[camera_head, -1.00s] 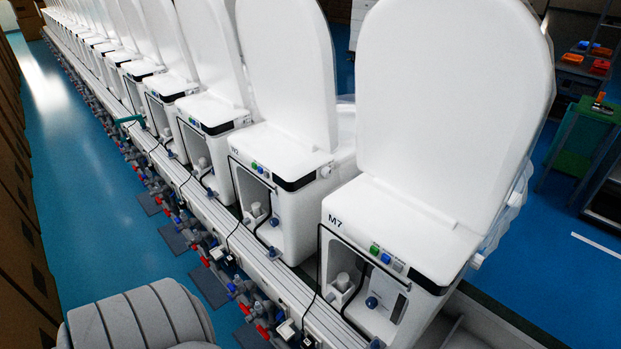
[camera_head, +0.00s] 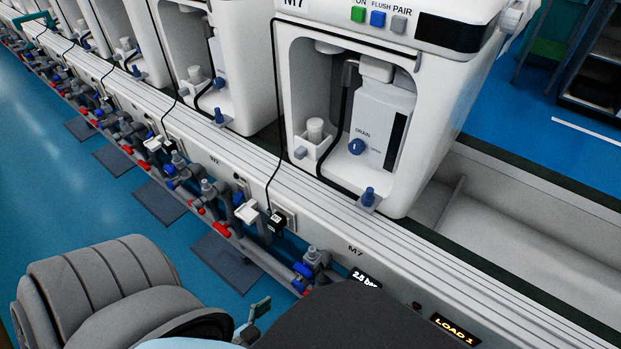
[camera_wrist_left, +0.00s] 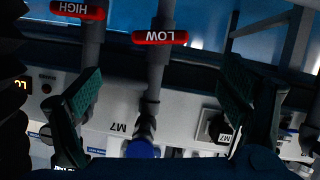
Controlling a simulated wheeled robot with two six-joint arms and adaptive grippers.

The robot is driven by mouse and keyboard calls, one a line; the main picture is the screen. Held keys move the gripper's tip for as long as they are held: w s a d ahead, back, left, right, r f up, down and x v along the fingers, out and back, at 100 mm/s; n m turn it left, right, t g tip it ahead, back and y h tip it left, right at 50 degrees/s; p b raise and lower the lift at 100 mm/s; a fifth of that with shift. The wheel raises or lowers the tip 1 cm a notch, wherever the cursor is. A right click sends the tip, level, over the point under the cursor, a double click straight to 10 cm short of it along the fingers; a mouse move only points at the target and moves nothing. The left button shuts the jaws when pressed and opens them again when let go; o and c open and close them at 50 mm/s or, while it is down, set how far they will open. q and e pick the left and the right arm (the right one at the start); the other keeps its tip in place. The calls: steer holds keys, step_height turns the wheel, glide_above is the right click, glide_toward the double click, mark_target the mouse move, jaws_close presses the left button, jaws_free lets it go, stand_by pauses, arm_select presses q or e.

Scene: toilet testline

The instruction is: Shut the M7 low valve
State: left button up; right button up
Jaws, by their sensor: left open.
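The M7 low valve has a red bar handle marked LOW (camera_wrist_left: 160,37), at the top middle of the left wrist view, where lettering appears upside down. The bar lies crosswise to its grey pipe. My left gripper (camera_wrist_left: 160,82) is open and empty, its green-padded fingers on either side of that pipe in the picture; the bar is apart from both pads. My dark arm part hides much there. My right gripper is not seen.
A red HIGH handle (camera_wrist_left: 77,10) is beside the LOW one. A blue valve part (camera_wrist_left: 143,148) sits near the M7 label. A black plug (camera_head: 276,223) and neighbouring pipes (camera_head: 207,190) line the rail. The M7 toilet unit (camera_head: 440,110) stands above.

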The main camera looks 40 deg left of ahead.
mark_target(309, 296)
arm_select(q)
steer(key=b+x, duration=0.2)
steer(key=x, duration=0.3)
steer(key=shift+w+f, duration=0.3)
steer(key=b+x, duration=0.2)
steer(key=x, duration=0.3)
steer(key=shift+w, duration=0.35)
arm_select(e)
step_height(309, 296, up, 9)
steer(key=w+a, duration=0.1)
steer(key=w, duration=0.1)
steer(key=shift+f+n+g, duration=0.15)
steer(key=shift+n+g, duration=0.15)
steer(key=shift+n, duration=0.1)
arm_select(q)
steer(key=shift+c, duration=0.2)
